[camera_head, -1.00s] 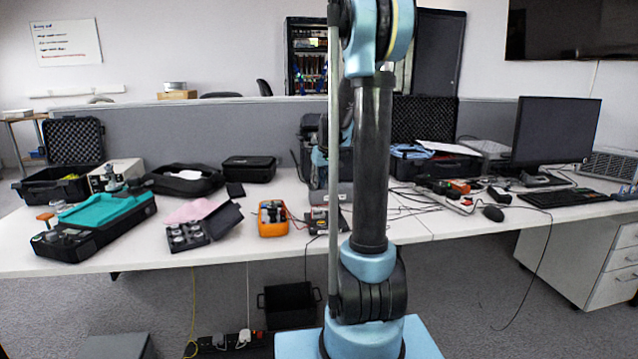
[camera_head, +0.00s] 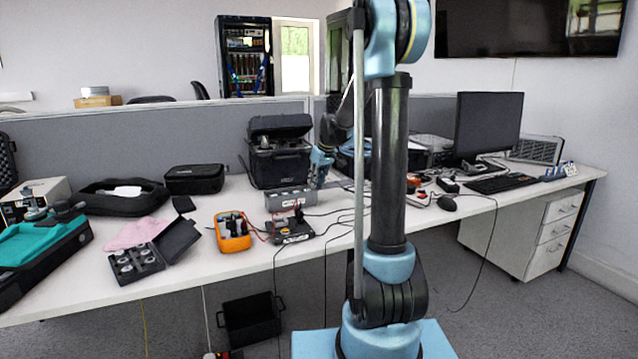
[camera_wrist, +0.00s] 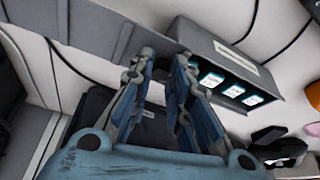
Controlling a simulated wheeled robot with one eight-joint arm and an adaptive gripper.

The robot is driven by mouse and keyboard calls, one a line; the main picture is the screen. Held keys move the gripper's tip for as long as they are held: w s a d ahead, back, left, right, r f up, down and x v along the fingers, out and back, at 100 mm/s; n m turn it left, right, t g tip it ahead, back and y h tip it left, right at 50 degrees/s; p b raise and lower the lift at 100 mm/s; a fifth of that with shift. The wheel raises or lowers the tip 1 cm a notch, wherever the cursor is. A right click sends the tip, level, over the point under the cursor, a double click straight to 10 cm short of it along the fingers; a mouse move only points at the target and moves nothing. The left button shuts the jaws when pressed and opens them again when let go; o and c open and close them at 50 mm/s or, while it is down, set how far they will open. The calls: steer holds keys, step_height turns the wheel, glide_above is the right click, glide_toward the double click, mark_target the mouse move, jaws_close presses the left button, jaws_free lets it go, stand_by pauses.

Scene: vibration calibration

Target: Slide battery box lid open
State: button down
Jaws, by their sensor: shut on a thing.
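The battery box (camera_head: 290,199) is a grey oblong box on the white desk, left of my arm column in the head view. In the wrist view the battery box (camera_wrist: 245,60) shows a pale label on one face and several blue-and-white cells in openings along another. My gripper (camera_wrist: 166,60) is at one end of the box, its two fingers closed on a grey part there, which looks like the lid. The fingers hide most of that part. In the head view my gripper (camera_head: 319,183) is small, at the box's right end.
A black open case (camera_head: 280,160) stands just behind the box. An orange meter (camera_head: 232,231) and a small black device (camera_head: 291,232) with cables lie in front and to the left. Cables (camera_head: 345,225) run over the desk to the right.

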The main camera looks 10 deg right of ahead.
steer(key=shift+d, duration=0.25)
steer(key=c, duration=1.5)
jaws_free()
steer(key=shift+o, duration=0.2)
steer(key=v, duration=1.2)
steer(key=shift+f, duration=0.15)
